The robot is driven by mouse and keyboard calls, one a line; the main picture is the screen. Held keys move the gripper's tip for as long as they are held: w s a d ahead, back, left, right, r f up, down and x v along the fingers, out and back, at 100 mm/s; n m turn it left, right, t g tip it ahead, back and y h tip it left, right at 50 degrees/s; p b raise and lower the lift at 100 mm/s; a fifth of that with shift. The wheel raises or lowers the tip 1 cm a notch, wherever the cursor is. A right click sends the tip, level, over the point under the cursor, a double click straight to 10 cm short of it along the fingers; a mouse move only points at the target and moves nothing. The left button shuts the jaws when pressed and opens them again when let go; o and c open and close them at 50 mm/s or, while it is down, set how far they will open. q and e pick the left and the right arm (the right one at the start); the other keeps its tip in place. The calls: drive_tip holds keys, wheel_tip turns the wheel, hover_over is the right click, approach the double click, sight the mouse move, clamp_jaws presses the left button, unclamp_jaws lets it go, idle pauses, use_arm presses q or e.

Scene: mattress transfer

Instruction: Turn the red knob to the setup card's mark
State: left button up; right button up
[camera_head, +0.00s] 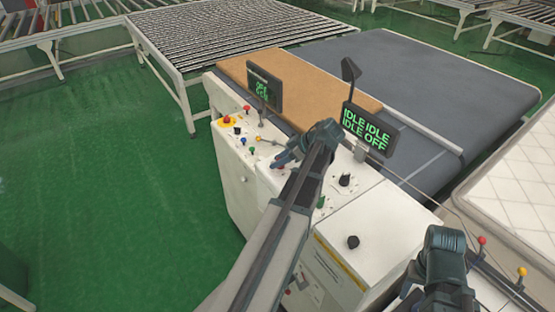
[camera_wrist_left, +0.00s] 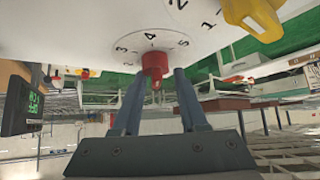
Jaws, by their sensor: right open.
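The red knob (camera_wrist_left: 154,64) shows in the left wrist view on a white panel, with a dial (camera_wrist_left: 150,40) numbered around it; 3, 4 and 5 are readable. My left gripper (camera_wrist_left: 160,74) has its two fingers apart, one on each side of the knob, with a small gap on the right. In the head view my left gripper (camera_head: 284,158) is over the white control panel (camera_head: 232,165), and my arm hides part of that panel. My right gripper (camera_head: 440,265) is at the lower right, away from the panel; its fingertips are not clear. I cannot make out a setup card.
A yellow knob (camera_wrist_left: 253,18) sits close to the red knob. Two green-lettered displays (camera_head: 264,88) (camera_head: 368,128) stand above the panel. Behind are a brown board (camera_head: 300,85), a grey conveyor belt (camera_head: 410,75) and rollers (camera_head: 225,35). A white mattress (camera_head: 520,185) is at right.

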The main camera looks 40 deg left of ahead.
use_arm(q)
drive_tip(key=shift+w, duration=0.2)
drive_tip(key=shift+d+r+p, duration=0.25)
drive_tip(key=shift+r+p, duration=0.2)
drive_tip(key=shift+p, duration=0.05)
drive_tip(key=p+v, duration=0.8)
drive_tip(key=v, duration=0.4)
drive_tip(key=shift+w+d+p, duration=0.2)
drive_tip(key=shift+d+p, duration=0.15)
drive_tip(key=shift+p, duration=0.05)
drive_tip(key=shift+r, duration=0.15)
